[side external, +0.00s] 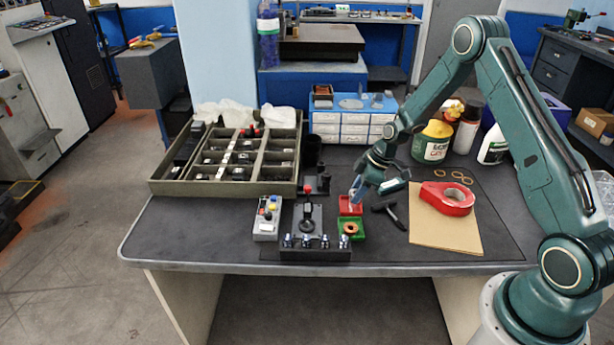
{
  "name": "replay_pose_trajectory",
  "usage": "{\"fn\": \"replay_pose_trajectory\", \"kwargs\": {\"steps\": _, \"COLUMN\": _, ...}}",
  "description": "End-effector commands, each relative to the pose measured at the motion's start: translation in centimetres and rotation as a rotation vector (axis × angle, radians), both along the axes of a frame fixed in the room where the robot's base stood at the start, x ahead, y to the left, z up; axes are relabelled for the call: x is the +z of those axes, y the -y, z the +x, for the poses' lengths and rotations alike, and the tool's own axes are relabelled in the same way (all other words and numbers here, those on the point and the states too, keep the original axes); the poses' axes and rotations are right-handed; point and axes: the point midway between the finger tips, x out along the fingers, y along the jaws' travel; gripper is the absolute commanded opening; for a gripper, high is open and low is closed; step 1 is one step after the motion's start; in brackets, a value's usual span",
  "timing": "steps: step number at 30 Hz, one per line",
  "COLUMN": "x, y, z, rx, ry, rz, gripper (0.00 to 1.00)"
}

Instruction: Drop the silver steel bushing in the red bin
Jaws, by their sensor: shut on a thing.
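My gripper (355,194) points down over the small red bin (350,208), close above its opening. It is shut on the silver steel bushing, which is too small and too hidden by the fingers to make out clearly. The red bin sits on the dark bench mat, directly behind a green bin (362,236). A copper-coloured ring (350,228) lies in the green bin.
A black fixture (316,254) with several silver pieces stands left of the green bin. A black T-shaped tool (390,213) and a red tape dispenser (447,199) on cardboard (445,235) lie to the right. A divided tray (165,187) fills the back left.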

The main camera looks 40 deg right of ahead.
Motion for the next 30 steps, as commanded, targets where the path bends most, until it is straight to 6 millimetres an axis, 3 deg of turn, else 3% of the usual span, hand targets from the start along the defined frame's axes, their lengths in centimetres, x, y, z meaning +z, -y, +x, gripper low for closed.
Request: {"fn": "replay_pose_trajectory", "kwargs": {"steps": 30, "x": -1.3, "y": 0.0, "z": 0.0, "rx": 0.001, "ry": 0.001, "rz": -0.001, "gripper": 0.09}}
